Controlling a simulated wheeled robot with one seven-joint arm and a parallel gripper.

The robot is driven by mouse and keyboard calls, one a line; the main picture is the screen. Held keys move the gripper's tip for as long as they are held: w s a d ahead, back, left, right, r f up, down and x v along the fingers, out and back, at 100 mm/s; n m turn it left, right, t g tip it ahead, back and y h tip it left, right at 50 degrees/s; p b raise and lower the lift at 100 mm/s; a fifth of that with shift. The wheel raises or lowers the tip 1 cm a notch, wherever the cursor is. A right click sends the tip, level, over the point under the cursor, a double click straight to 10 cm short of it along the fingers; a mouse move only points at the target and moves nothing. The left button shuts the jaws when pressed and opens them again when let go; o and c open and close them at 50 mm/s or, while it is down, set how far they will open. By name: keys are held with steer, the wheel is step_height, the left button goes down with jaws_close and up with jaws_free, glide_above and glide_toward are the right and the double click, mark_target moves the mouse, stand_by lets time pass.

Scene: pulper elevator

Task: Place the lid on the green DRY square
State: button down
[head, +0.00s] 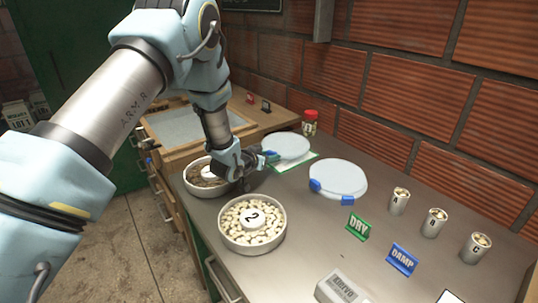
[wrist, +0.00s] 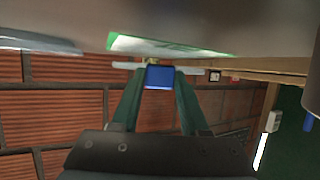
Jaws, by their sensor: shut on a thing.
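The pale round lid (head: 290,146) is over the green-edged square (head: 309,159) at the back of the bench in the head view. My gripper (head: 266,158) is at the lid's near left edge, shut on its blue tab. In the wrist view my gripper (wrist: 159,80) has the blue tab between its fingers. The lid (wrist: 125,65) shows there edge-on and looks level, close to the green square (wrist: 150,45). That view seems upside down. A thin gap seems to show between lid and square, but I cannot tell whether they touch.
A second lid (head: 343,178) with blue tabs lies to the right. Bowl 2 (head: 280,238) and another bowl (head: 192,186) stand along the front edge. A green DRY sign (head: 357,226), a blue DAMP sign (head: 402,259) and several cups are at right. A red-capped jar (head: 310,123) stands behind.

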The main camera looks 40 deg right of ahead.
steer(key=shift+f+b, duration=0.35)
steer(key=shift+b, duration=0.15)
steer(key=shift+f, duration=0.25)
steer(key=shift+c, duration=2.1)
jaws_free()
steer(key=shift+r, duration=0.1)
